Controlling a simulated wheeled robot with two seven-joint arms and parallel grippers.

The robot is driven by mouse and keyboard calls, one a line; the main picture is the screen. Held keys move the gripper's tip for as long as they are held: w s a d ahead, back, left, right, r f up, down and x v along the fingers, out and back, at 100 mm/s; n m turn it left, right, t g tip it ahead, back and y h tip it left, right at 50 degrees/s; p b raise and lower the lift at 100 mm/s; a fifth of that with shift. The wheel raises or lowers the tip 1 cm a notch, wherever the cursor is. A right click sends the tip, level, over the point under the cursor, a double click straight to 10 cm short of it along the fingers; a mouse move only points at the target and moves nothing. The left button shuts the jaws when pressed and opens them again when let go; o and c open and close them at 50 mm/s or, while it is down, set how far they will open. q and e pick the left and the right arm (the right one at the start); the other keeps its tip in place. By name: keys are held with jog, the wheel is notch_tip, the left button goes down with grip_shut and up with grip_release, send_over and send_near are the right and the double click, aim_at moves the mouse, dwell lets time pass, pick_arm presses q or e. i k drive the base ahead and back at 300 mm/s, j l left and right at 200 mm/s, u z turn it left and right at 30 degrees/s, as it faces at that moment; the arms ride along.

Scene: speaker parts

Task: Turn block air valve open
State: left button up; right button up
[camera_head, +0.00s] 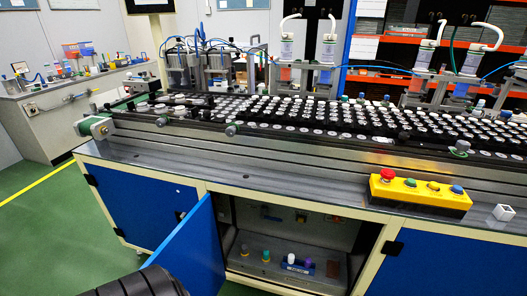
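An open cabinet (300,220) under the bench shows a grey ledge (250,266) with several small knob-like parts. They include a green-topped one (266,256), a white one (290,258) and a purple one (308,262) beside a small blue block (298,268). I cannot tell which of these is the block air valve, or how it is turned. A black ribbed part of my own arm shows at the bottom left, in front of the blue door. Neither gripper's fingers are in view.
The blue cabinet door (190,250) stands swung out toward me, left of the opening. A yellow button box (420,192) sits on the bench's front edge, near a small white cube (503,212). The conveyor line (200,137) fills the bench top. Green floor is free at left.

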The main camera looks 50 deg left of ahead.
aim_at(262, 216)
jog(key=u, duration=1.45)
